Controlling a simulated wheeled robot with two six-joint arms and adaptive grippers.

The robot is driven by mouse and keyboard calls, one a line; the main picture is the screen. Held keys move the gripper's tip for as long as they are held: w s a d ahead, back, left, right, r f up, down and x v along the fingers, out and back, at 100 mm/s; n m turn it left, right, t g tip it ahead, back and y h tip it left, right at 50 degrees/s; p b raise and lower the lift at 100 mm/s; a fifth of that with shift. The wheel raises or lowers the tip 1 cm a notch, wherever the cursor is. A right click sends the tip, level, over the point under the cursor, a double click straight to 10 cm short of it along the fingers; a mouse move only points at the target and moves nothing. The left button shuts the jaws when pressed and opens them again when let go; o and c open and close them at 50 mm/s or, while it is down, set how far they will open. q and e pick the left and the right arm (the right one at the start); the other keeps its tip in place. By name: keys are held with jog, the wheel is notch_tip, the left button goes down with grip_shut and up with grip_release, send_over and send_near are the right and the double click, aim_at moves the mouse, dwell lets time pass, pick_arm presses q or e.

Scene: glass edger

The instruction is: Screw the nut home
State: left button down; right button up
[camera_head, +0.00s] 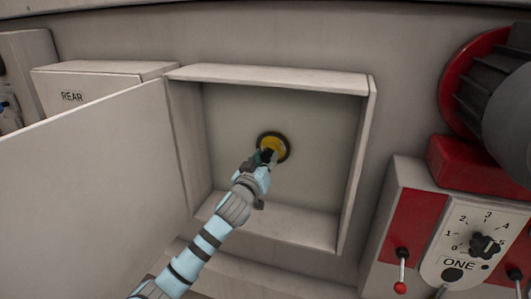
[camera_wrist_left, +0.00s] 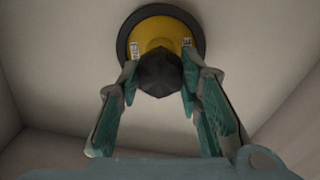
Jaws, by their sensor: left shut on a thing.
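A dark, faceted nut (camera_wrist_left: 160,75) sits at the centre of a round yellow part (camera_wrist_left: 160,37) with a dark rim, on the back wall of an open box. In the head view the yellow part (camera_head: 275,145) shows partly behind my left gripper (camera_head: 267,158). In the left wrist view my left gripper (camera_wrist_left: 160,84) has a finger on each side of the nut and is shut on it. How far the nut is screwed in cannot be told. My right gripper is not in view.
The box (camera_head: 270,77) has walls around my left gripper. Its door (camera_head: 100,180) stands open at the left. A control panel (camera_head: 470,240) with a dial and levers stands at the right, below a red and grey machine part (camera_head: 470,85). A REAR box (camera_head: 75,97) is at the left.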

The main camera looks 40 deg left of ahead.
pick_arm(q)
jog(key=m+p, duration=0.2)
jog(key=m, duration=0.2)
jog(key=m+p, duration=0.3)
jog(key=m, duration=0.1)
jog(key=m+p, duration=0.3)
jog(key=m, duration=0.1)
jog(key=shift+r+m, duration=0.35)
jog(key=shift+m, duration=0.05)
jog(key=m, duration=0.3)
jog(key=shift+w+f+m, duration=0.1)
jog(key=shift+f+m, duration=0.15)
jog(key=shift+m, duration=0.05)
jog(key=m, duration=0.3)
jog(key=shift+b, duration=0.3)
jog(key=m, duration=0.4)
jog(key=c, duration=1.2)
grip_release()
jog(key=shift+c, duration=0.2)
jog(key=shift+f, duration=0.1)
